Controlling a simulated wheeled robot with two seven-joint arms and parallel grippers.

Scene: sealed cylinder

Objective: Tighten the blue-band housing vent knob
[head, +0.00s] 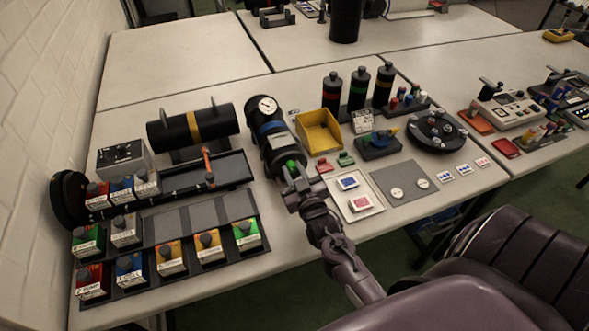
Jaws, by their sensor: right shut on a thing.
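The blue-band housing (272,131) is a dark cylinder with a blue band, lying on the table with a white-faced gauge (266,105) at its far end. At its near end is a green vent knob (291,164). My right gripper (293,176) is at the knob and shut on it, and its fingers partly hide it. My right arm reaches in from the lower right. My left gripper is not in view.
A yellow bin (319,132) stands just right of the housing. A yellow-band cylinder (193,127) lies on a stand to the left. A white tray (357,209) with cards and a grey mat (393,171) lie right of the gripper. Labelled boxes (130,268) fill the left front.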

